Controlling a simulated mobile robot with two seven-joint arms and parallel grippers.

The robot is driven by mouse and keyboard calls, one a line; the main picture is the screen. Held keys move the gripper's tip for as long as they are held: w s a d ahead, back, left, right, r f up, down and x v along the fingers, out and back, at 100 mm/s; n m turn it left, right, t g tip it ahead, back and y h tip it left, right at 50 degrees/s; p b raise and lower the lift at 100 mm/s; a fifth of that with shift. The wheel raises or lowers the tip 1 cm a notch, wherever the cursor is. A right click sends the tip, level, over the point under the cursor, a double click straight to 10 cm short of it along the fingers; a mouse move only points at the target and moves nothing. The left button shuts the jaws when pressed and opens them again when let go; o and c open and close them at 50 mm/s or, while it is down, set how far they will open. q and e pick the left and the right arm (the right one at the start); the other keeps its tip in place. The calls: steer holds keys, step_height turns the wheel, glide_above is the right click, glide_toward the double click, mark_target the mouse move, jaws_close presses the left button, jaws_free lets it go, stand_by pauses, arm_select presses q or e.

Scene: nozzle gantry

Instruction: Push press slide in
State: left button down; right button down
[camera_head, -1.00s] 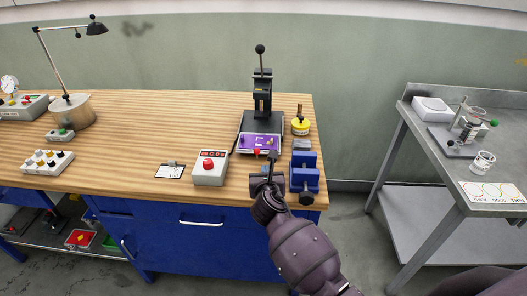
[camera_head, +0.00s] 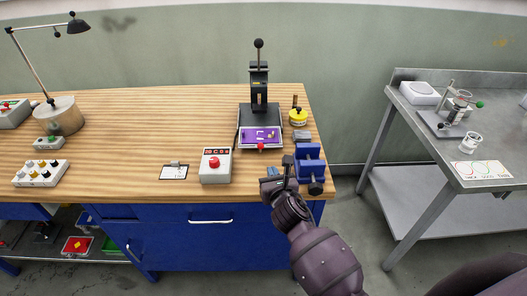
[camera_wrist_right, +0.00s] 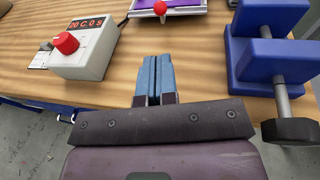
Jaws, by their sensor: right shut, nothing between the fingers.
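The press (camera_head: 259,88) stands upright at the back of the wooden bench, its lever with a black ball pointing up. Its slide, a purple plate in a pale tray (camera_head: 261,137), sticks out at the front of the base, with a red knob (camera_head: 261,146) on its front edge. In the right wrist view the red knob (camera_wrist_right: 160,7) shows at the top edge, ahead of my fingers. My right gripper (camera_head: 273,171) is shut and empty; its blue fingertips (camera_wrist_right: 153,78) are together near the bench's front edge, apart from the knob. My left gripper is not in view.
A blue vise (camera_head: 309,165) stands close to the right of my gripper. A grey box with a red knob and display (camera_head: 215,166) stands to the left. A yellow tin (camera_head: 298,117) is beside the press. Bare wood lies between my fingers and the slide.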

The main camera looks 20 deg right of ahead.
mark_target(262, 148)
steer(key=b+x, duration=0.1)
steer(key=x, duration=1.1)
steer(key=shift+w+f, duration=0.1)
steer(key=shift+w, duration=0.1)
steer(key=shift+w+d, duration=0.1)
